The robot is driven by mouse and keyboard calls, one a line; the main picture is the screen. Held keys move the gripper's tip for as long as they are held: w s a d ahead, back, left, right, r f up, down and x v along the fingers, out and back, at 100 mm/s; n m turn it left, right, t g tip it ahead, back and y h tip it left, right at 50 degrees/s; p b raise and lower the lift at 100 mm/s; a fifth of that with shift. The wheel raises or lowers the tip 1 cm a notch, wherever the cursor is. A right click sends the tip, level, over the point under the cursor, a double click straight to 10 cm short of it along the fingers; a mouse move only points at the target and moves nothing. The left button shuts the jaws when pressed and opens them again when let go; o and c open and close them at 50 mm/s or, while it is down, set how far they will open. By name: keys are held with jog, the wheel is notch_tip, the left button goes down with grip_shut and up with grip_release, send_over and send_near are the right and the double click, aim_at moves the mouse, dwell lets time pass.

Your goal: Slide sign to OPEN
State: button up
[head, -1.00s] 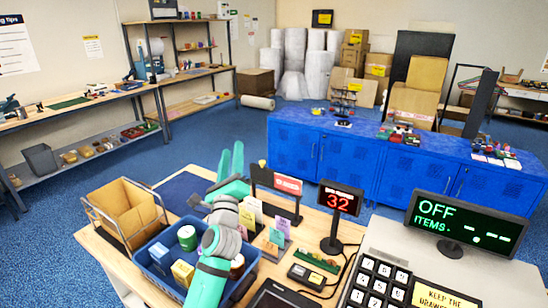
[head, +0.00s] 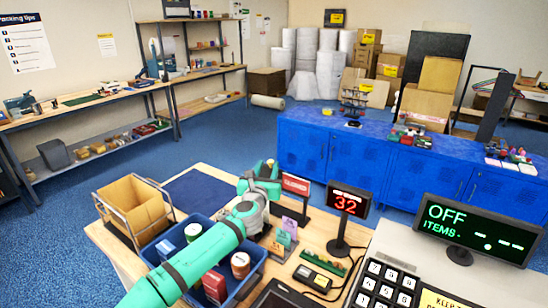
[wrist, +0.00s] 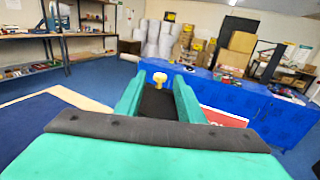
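The sign stands on the counter as a dark frame with a red panel (head: 296,184) with white lettering, too small to read for certain. The red panel also shows at the right in the wrist view (wrist: 224,117). A yellowish knob (wrist: 160,77) sits at the sign's left end. My gripper (head: 262,170) is at that left end and hides it in the head view. In the wrist view, my gripper's two green fingers (wrist: 158,90) stand apart on either side of the knob and the dark frame, with gaps showing.
A blue bin (head: 254,262) with cans and boxes lies below my arm. A wire rack with a carton (head: 135,207) is at the left. Small coloured cards (head: 288,228), a red "32" display (head: 347,200) and a register screen (head: 475,228) stand to the right.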

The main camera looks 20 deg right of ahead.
jog(key=x, duration=0.8)
jog(key=shift+w+d, duration=0.15)
jog(key=shift+d, duration=0.05)
jog(key=shift+c, duration=0.3)
grip_shut()
jog(key=shift+d, duration=0.1)
